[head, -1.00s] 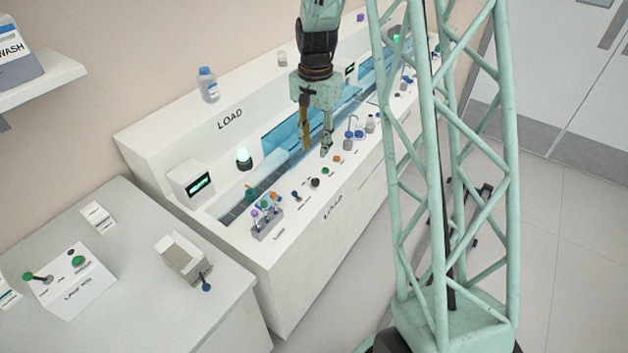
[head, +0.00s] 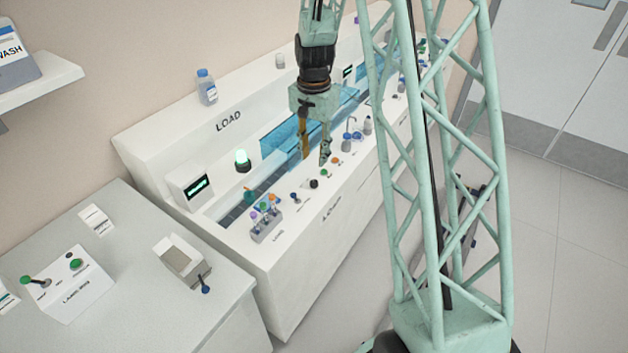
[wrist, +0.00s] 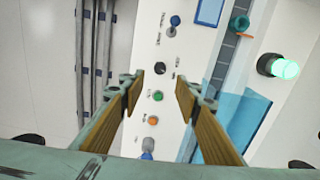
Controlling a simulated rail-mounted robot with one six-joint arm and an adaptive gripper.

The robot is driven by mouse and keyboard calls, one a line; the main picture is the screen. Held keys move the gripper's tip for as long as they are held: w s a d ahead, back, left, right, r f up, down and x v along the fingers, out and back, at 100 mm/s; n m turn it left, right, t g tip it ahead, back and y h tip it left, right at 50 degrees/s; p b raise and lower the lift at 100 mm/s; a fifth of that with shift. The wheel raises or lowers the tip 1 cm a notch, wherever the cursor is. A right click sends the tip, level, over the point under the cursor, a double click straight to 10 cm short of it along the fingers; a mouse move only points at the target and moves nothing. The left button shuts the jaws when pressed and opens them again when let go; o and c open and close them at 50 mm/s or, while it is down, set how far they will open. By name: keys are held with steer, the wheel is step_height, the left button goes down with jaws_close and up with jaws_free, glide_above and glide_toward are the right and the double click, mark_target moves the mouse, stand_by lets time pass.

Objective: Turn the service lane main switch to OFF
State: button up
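A row of small controls runs along the front ledge of the white LOAD machine. It has a black round knob (head: 314,183), a green button (head: 325,173) and an orange button (head: 335,160). In the wrist view the black knob (wrist: 160,68) lies just beyond and between the fingertips, with the green button (wrist: 158,96) and orange button (wrist: 153,120) nearer. My gripper (head: 314,160) is above the ledge, fingers down, open and empty; it also shows in the wrist view (wrist: 160,83). The small labels are unreadable, so I cannot tell which control is the service lane main switch.
A rack of coloured-cap tubes (head: 265,221) stands at the ledge's left end. A lit green lamp (head: 242,160) and blue clear covers (head: 283,146) are behind. A control box (head: 68,285) with a green-ended lever sits on the left bench. Pump bottles (head: 350,137) stand to the right.

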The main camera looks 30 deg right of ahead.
mark_target(314, 182)
step_height(314, 182, down, 11)
steer(key=shift+f+b, duration=0.15)
steer(key=shift+b, duration=0.75)
steer(key=c, duration=0.8)
